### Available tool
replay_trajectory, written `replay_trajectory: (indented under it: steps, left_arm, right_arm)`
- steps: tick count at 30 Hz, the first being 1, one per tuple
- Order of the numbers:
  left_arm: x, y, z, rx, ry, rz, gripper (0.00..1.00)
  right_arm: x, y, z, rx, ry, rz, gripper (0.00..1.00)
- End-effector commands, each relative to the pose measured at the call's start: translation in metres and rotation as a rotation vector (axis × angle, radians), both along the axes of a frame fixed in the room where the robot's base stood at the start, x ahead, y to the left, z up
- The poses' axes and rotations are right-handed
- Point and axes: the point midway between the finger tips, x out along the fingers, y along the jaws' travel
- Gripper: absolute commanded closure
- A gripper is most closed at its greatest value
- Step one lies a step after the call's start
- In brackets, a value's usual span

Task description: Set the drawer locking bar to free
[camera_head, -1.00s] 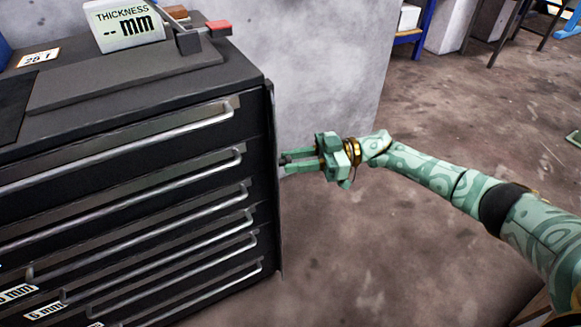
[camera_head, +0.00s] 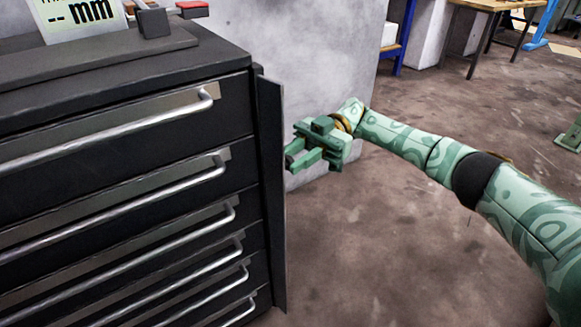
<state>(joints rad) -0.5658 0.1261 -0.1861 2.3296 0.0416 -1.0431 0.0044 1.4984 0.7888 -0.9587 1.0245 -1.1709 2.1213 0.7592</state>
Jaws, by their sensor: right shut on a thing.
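The drawer locking bar (camera_head: 271,200) is a tall dark flat strip at the right front edge of the black drawer cabinet (camera_head: 120,200). It stands upright beside the right ends of the drawers, and its face shows. My green right gripper (camera_head: 291,157) is at the bar's right edge, in its upper half, with its fingers pointing left. It is shut on the locking bar at that edge; the exact contact is partly hidden. My left gripper is not in view.
Several drawers with long silver handles (camera_head: 115,128) fill the cabinet front. A thickness display (camera_head: 85,15) and a device with a red part (camera_head: 192,10) stand on top. A grey wall (camera_head: 310,60) is behind the gripper.

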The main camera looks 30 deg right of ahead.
Motion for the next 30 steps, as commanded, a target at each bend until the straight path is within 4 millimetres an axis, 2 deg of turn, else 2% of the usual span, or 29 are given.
replay_trajectory:
  steps: [12,29,30]
  left_arm:
    - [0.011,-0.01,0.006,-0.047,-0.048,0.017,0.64]
    - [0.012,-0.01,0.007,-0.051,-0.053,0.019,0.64]
    - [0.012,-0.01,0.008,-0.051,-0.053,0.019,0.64]
  right_arm:
    - [0.009,-0.001,0.0,-0.002,-0.002,0.167,0.98]
    - [0.01,-0.001,-0.001,-0.001,-0.003,0.195,0.98]
    - [0.01,-0.001,-0.001,-0.001,-0.003,0.195,0.69]
